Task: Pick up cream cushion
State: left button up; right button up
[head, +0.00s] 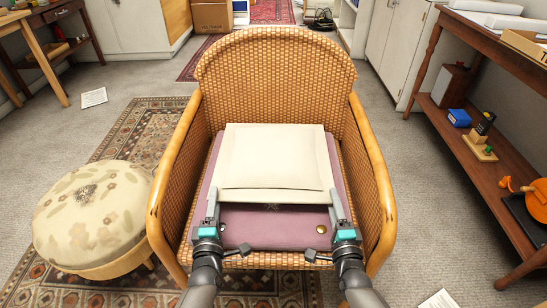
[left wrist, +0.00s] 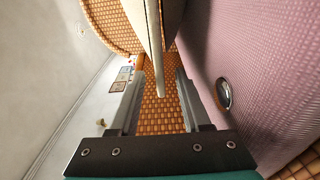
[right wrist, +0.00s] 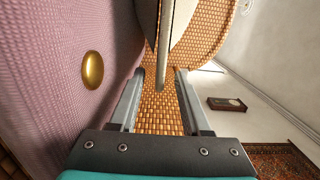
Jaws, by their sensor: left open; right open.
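The cream cushion (head: 273,160) is flat and square. It lies on a mauve seat pad (head: 270,232) in a wicker armchair (head: 280,80). My left gripper (head: 212,198) is open at the cushion's near left corner, and my right gripper (head: 336,203) is open at its near right corner. In the left wrist view the cushion's thin edge (left wrist: 156,60) reaches between the open fingers, apart from both. In the right wrist view its edge (right wrist: 163,50) also lies between the open fingers. The cushion's underside is hidden.
The chair's curved arms (head: 174,165) flank both grippers. A round floral stool (head: 90,215) stands left on a patterned rug (head: 140,130). A wooden shelf unit (head: 500,165) with small items stands right. Papers (head: 94,97) lie on the grey carpet.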

aim_at(217, 179)
pick_arm(q)
jog(key=shift+w+a, duration=0.15)
jog(key=shift+w, duration=1.75)
jog(key=shift+w+a, duration=0.15)
jog(key=shift+w, duration=1.7)
pick_arm(e)
jog(key=shift+w+a, duration=0.15)
jog(key=shift+w, duration=1.75)
jog(key=shift+w+a, duration=0.15)
jog(key=shift+w, duration=1.7)
pick_arm(q)
grip_shut()
pick_arm(e)
grip_shut()
pick_arm(q)
jog(key=shift+r, duration=0.1)
